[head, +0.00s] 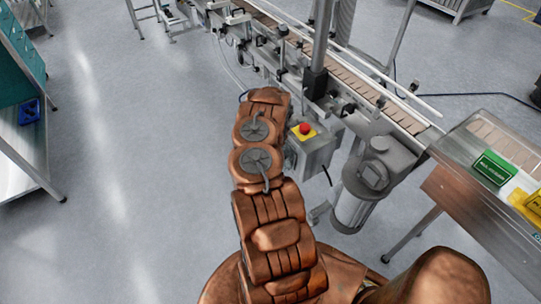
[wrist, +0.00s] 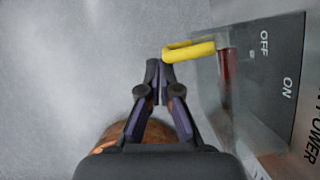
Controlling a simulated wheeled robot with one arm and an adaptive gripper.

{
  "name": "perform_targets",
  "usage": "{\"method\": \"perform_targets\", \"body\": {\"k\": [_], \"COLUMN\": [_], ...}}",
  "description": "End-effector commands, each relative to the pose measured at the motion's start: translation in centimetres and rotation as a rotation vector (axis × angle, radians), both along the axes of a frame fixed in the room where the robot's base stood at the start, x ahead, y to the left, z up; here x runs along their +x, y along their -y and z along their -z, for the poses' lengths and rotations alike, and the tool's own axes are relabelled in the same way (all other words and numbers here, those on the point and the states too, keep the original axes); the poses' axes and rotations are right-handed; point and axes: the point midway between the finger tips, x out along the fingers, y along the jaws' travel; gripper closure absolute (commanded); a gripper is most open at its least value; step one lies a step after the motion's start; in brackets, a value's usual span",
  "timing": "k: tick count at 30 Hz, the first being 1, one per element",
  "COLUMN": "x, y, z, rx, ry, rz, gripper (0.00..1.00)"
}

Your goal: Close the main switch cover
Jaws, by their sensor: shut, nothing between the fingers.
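In the wrist view, a dark switch panel (wrist: 275,50) carries the words OFF and ON. A red switch part (wrist: 229,72) stands out from it, with what looks like a clear cover around it. A yellow bar (wrist: 189,51) sticks out to the left from the red part's upper end. I cannot tell clearly whether the bar belongs to the cover, nor how far the cover is open. My gripper (wrist: 160,66) is shut and empty, its tips just below the yellow bar's left end; contact is unclear. In the head view my arm hides the gripper and switch.
In the head view, a grey control box (head: 316,150) with a red emergency button (head: 305,128) stands right of my arm. A conveyor (head: 350,90) runs behind it. A table (head: 465,205) is at right, a shelf (head: 28,140) at left. Open floor (head: 130,180) lies to the left.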

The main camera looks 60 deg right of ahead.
Motion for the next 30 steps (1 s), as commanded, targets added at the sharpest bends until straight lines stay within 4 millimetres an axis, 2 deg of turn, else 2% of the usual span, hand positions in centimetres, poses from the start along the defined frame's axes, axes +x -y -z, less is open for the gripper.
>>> {"method": "perform_targets", "body": {"k": [8, 17, 30], "x": [0.3, -0.4, -1.8], "y": [0.1, -0.4, -2.8], "z": [-0.2, 0.1, 0.3], "rx": [-0.004, -0.007, -0.001], "ry": [0.004, 0.005, 0.002], "rz": [-0.003, 0.006, 0.007], "gripper": [1.00, 1.00, 1.00]}}
